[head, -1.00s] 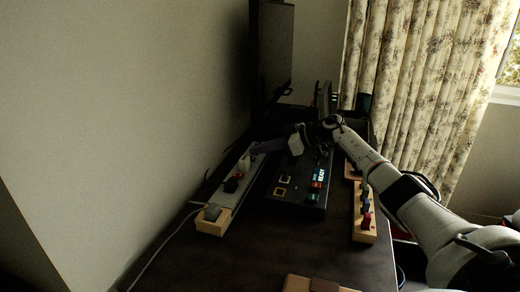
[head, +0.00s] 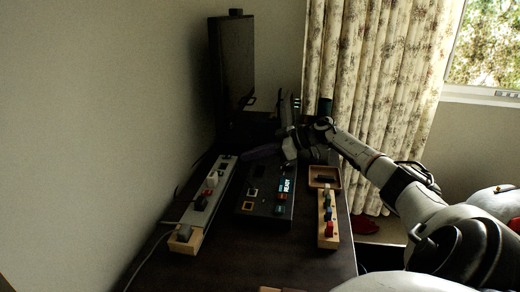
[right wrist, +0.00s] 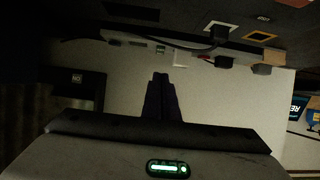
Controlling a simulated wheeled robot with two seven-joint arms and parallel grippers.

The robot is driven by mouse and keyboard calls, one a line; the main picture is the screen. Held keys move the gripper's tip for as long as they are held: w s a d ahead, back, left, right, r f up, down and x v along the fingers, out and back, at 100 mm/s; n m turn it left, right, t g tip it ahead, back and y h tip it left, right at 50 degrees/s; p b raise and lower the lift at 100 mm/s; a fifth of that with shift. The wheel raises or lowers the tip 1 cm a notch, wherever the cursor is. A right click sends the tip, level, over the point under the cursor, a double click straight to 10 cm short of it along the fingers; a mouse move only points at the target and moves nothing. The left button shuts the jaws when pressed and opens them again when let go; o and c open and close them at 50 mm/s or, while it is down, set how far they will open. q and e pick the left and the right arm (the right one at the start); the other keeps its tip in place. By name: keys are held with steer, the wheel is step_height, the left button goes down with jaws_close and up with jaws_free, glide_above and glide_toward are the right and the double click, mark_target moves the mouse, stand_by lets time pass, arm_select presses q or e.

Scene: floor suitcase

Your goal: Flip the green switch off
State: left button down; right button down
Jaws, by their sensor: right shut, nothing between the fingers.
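In the right wrist view a small greenish part (right wrist: 160,49) shows on the strip just beyond the fingertips. Whether they touch it I cannot tell. My left gripper is not in view.
A black panel (head: 262,208) with a READY label lies right of the strip. Right of it are a wooden block with coloured pegs (head: 328,240) and a wooden tray (head: 313,183). A dark monitor (head: 232,65) stands behind. The near tabletop (head: 255,262) is mostly clear.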

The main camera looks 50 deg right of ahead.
steer(key=shift+s+d+r, duration=0.1)
steer(key=shift+s+d, duration=0.2)
steer(key=shift+s, duration=0.3)
steer(key=shift+s+d, duration=0.3)
steer(key=shift+s, duration=0.3)
